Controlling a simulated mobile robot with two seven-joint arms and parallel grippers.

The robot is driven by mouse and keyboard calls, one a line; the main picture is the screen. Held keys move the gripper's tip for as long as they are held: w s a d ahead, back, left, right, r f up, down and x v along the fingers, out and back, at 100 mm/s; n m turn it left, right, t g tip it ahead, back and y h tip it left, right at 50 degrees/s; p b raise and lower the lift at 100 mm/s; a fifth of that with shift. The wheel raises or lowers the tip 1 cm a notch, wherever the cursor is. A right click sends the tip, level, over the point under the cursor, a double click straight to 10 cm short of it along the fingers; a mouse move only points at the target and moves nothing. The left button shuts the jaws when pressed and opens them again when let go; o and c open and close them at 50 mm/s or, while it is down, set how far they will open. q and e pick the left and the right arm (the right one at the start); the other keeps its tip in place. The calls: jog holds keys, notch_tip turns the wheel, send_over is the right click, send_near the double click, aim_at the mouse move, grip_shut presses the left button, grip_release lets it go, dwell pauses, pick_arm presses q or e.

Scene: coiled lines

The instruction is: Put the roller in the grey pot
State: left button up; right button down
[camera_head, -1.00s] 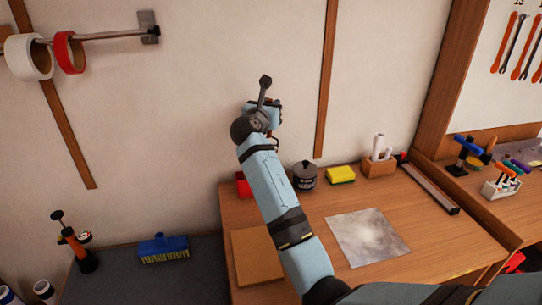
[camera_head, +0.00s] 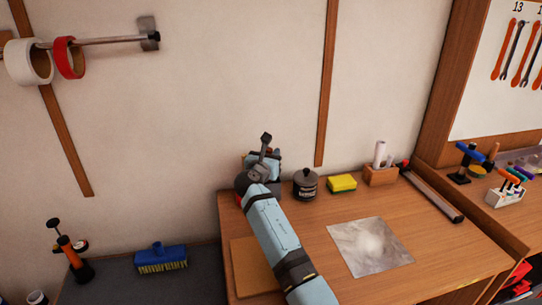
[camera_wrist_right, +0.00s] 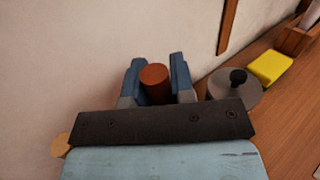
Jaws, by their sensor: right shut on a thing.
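My right gripper (camera_head: 264,158) is at the back left of the wooden bench, close to the wall. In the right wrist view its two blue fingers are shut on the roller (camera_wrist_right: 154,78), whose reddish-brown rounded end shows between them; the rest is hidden. The grey pot (camera_head: 305,186) stands on the bench just right of the gripper, with a dark knob on top. It also shows in the right wrist view (camera_wrist_right: 222,88), right of the fingers and apart from them. My left gripper is out of view.
A yellow sponge (camera_head: 342,183) and a wooden holder with white rolls (camera_head: 380,175) stand right of the pot. A red thing (camera_head: 238,199) is mostly hidden behind my arm. A grey sheet (camera_head: 369,247) lies flat on the bench. A blue brush (camera_head: 161,258) lies on the left.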

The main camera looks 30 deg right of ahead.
jog(key=shift+f, duration=0.15)
jog(key=c, duration=1)
grip_release()
jog(key=shift+s+a, duration=0.1)
jog(key=shift+a, duration=0.1)
jog(key=v, duration=1.1)
jog(key=shift+s+a, duration=0.2)
jog(key=shift+s, duration=0.05)
